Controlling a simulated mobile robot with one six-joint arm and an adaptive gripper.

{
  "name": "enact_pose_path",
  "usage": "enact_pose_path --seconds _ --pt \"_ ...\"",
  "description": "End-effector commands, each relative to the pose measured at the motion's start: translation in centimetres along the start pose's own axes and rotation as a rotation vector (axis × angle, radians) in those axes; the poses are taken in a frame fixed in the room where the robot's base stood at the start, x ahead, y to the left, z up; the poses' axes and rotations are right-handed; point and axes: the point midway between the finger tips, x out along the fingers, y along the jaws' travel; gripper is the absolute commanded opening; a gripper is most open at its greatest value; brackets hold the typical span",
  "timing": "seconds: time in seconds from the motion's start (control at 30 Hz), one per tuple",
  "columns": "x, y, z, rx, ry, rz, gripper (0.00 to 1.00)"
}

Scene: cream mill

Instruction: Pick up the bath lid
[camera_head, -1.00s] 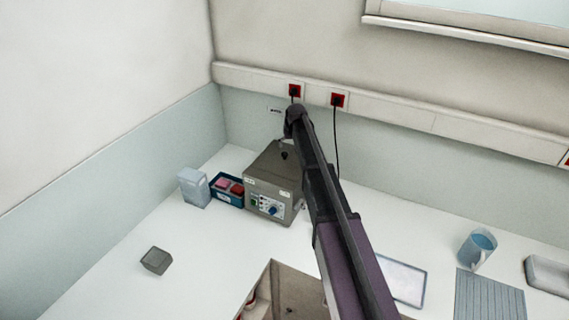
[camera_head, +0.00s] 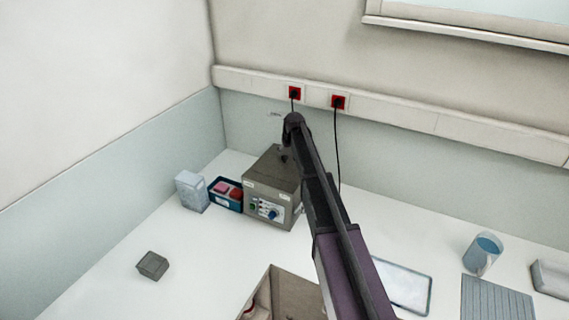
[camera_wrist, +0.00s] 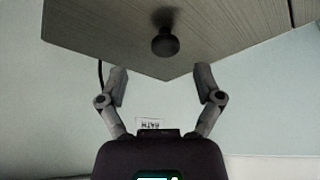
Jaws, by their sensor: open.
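The bath (camera_head: 271,194) is a grey box with a control panel on its front, standing on the bench near the wall. Its flat lid (camera_head: 270,168) lies on top and carries a small dark knob (camera_head: 283,157). In the wrist view the lid (camera_wrist: 110,38) fills the upper part, with the round black knob (camera_wrist: 165,43) near its corner. My gripper (camera_wrist: 161,75) is open and empty, its two fingers apart on either side of the knob's line. The knob appears just beyond the fingertips. In the head view my arm hides part of the bath's right side.
A blue tray with red items (camera_head: 226,191) and a pale box (camera_head: 192,190) stand left of the bath. A small grey block (camera_head: 152,265) lies at front left. A blue jug (camera_head: 482,253) and a ribbed mat (camera_head: 497,299) are at right.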

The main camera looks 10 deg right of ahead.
Motion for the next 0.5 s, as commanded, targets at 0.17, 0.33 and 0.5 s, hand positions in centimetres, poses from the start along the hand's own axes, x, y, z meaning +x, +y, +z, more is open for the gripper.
enact_pose_path --seconds 0.17,0.33,0.5 --pt "0.6 -0.1 0.0 0.000 0.000 0.000 0.84" --pt "1.8 -0.3 0.0 0.000 0.000 0.000 0.84" --pt "3.3 -0.6 0.0 0.000 0.000 0.000 0.84"
